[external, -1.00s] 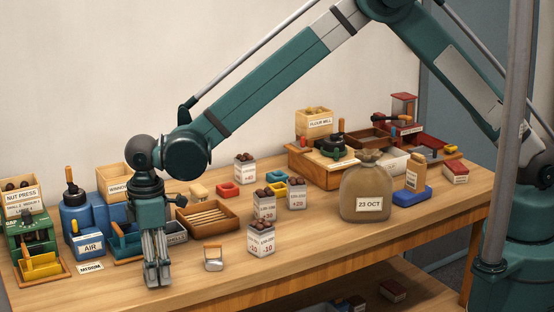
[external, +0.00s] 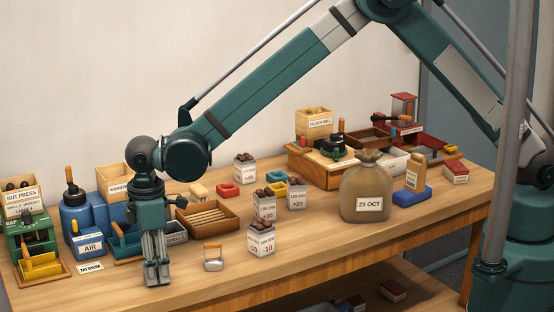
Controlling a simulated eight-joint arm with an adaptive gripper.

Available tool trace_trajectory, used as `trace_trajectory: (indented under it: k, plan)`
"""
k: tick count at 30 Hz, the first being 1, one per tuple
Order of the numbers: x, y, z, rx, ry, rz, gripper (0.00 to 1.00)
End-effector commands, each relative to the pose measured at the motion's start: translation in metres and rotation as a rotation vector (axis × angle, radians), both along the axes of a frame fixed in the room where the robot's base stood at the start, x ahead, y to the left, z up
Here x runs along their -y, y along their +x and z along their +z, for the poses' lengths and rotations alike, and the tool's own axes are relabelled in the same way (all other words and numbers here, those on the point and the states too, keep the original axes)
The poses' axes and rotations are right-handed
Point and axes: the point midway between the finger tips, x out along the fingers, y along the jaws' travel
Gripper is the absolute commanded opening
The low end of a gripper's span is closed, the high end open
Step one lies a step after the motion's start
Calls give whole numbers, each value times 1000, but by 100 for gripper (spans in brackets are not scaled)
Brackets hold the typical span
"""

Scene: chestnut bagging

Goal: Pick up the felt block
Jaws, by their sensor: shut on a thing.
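My gripper (external: 157,277) points straight down at the front left of the table, with its fingertips at about the height of the tabletop. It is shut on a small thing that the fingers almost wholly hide. I take this to be the felt block; its shape and colour cannot be made out. I cannot tell whether it still touches the table.
A small scraper-like tool with a wooden handle (external: 213,257) stands just right of my gripper. A blue tray (external: 127,247) and a label card (external: 90,268) are to the left. Chestnut-filled boxes (external: 261,240) and a tied sack (external: 366,190) stand further right.

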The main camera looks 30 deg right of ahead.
Motion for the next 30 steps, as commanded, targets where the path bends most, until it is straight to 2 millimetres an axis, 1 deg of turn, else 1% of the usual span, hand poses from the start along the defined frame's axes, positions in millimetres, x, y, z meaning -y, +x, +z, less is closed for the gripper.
trace_trajectory:
  k: [6,11,17,21,27,30]
  plan:
    - [0,0,2,0,0,0,13]
    - [0,0,11,0,0,0,13]
    - [0,0,35,0,0,0,13]
    - [0,0,56,0,0,0,13]
    - [0,0,84,0,0,0,13]
    - [0,0,93,0,0,0,13]
